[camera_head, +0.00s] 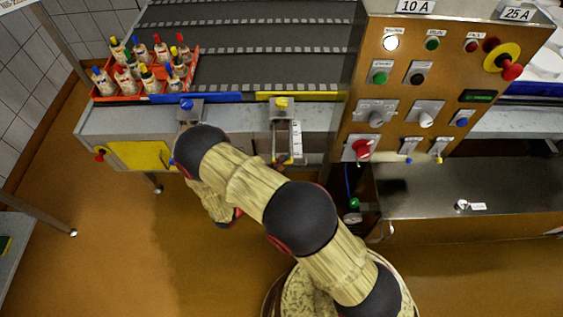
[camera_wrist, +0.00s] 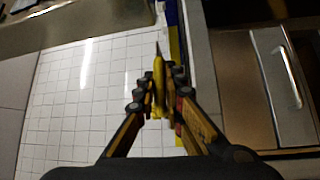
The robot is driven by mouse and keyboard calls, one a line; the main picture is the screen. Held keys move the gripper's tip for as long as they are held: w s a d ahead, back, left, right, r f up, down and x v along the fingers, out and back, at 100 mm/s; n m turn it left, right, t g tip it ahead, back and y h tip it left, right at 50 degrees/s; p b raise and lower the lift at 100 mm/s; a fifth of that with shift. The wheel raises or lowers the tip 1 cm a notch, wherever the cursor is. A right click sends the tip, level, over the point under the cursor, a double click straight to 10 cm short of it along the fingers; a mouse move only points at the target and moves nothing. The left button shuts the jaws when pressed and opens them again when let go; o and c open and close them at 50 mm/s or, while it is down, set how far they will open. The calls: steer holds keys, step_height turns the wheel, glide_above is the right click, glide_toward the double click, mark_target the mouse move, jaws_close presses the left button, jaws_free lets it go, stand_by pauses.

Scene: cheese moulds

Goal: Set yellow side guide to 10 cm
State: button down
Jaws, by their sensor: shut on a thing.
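The yellow side guide (camera_head: 300,95) is a bar along the front edge of the dark conveyor, at its right end by the control panel. A yellow knob (camera_head: 281,103) sits on its metal bracket, and a pale scale strip (camera_head: 297,139) shows beside the bracket. The scale is too small to read. In the wrist view, my gripper (camera_wrist: 160,85) is shut on a narrow yellow piece (camera_wrist: 158,68); I cannot tell which part this is. In the head view my arm hides the gripper's fingers.
A blue side guide (camera_head: 200,98) with a blue knob (camera_head: 186,104) lies to the left. An orange tray (camera_head: 128,98) of capped bottles stands further left. The control panel (camera_head: 400,100) with buttons and switches is at right. Open floor (camera_head: 100,250) lies at lower left.

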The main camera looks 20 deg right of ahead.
steer(key=w+d+b, duration=0.2)
steer(key=w+d, duration=0.1)
steer(key=w, duration=0.6)
steer(key=shift+w, duration=0.3)
steer(key=c, duration=1.9)
jaws_free()
steer(key=v, duration=1.2)
